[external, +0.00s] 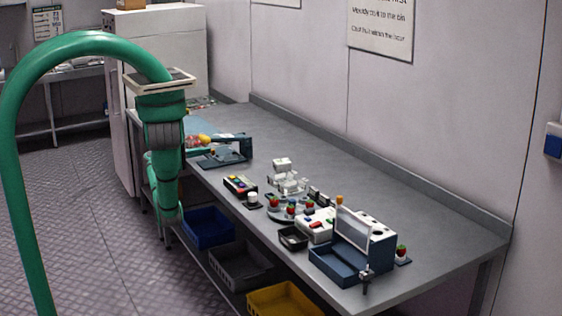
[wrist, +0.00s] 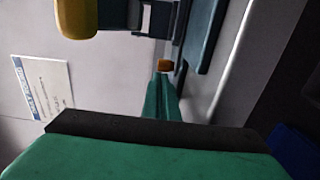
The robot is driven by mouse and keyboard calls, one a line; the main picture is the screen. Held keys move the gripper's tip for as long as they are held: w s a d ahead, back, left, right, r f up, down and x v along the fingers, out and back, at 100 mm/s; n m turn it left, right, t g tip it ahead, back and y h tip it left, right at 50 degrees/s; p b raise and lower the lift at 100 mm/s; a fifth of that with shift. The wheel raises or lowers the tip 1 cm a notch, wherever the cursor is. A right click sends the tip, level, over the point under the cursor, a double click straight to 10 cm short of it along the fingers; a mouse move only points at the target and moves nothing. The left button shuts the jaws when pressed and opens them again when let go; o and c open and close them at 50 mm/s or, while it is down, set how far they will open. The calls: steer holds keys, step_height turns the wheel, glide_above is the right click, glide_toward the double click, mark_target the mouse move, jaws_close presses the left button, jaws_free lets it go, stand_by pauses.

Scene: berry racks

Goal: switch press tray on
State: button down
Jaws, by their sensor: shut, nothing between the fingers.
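A dark blue press-like frame (external: 236,146) with a flat base stands at the far part of the bench, beside my arm. Its dark upright and a rounded yellow end (wrist: 78,18) show at the top of the wrist view. My gripper (wrist: 163,85) is shut and empty, its green fingers pointing up toward the blue frame. A small orange piece (wrist: 165,65) shows at the fingertips; I cannot tell whether it touches them. In the external view my arm hides the gripper. I cannot make out which part is the press tray switch.
A box with coloured buttons (external: 240,185), a white box with red and blue buttons (external: 318,224), and a blue open tray (external: 335,264) with a raised lid stand along the bench (external: 430,235). Blue (external: 208,226), grey and yellow crates sit below. The bench's wall side is clear.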

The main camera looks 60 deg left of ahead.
steer(key=shift+w+d+f, duration=0.1)
steer(key=shift+w+d, duration=0.05)
steer(key=shift+d, duration=0.2)
steer(key=a, duration=0.1)
steer(key=s+a, duration=0.1)
steer(key=a, duration=0.1)
steer(key=s+a, duration=0.1)
steer(key=shift+s+a, duration=0.1)
steer(key=shift+a, duration=0.25)
steer(key=s, duration=0.9)
